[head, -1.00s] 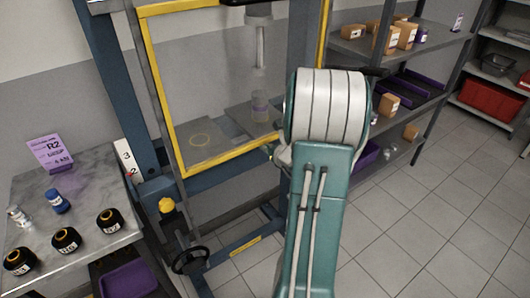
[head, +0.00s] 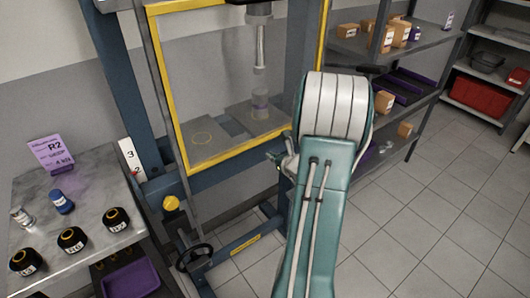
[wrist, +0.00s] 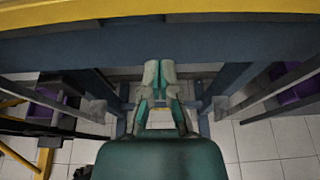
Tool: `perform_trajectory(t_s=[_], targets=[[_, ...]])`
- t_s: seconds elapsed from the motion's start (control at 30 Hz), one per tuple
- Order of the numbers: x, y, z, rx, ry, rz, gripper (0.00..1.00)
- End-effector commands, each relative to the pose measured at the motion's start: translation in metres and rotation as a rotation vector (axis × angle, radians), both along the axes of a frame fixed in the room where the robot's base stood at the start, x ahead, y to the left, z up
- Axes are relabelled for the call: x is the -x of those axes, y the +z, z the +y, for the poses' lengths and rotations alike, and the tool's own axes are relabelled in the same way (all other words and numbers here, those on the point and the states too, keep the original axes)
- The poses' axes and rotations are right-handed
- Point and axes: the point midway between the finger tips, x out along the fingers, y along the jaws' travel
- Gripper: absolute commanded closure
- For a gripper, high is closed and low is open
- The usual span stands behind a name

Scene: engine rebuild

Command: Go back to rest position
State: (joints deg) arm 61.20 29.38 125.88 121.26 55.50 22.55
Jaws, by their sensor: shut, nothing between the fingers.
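My gripper (wrist: 158,76) shows in the wrist view with its two fingers together and nothing between them. It is in front of a blue press beam (wrist: 190,45) that crosses the top of that view. In the head view my teal and white arm stands up in front of the right side of the press. Part of my gripper (head: 283,163) shows left of the arm, in front of the blue frame; the rest is hidden by the arm.
The blue press (head: 225,170) has a yellow-edged clear guard. Shelves (head: 440,50) with boxes stand right. The tiled floor (head: 420,220) at lower right is clear.

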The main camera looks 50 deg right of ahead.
Motion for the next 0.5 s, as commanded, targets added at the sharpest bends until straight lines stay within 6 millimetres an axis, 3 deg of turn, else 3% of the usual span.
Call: perform_trajectory(t_s=[0.3,0.5], targets=[[0.051,0.019,0.012,0.003,-0.004,0.000,1.00],[0.065,0.024,0.018,0.002,0.000,0.000,1.00]])
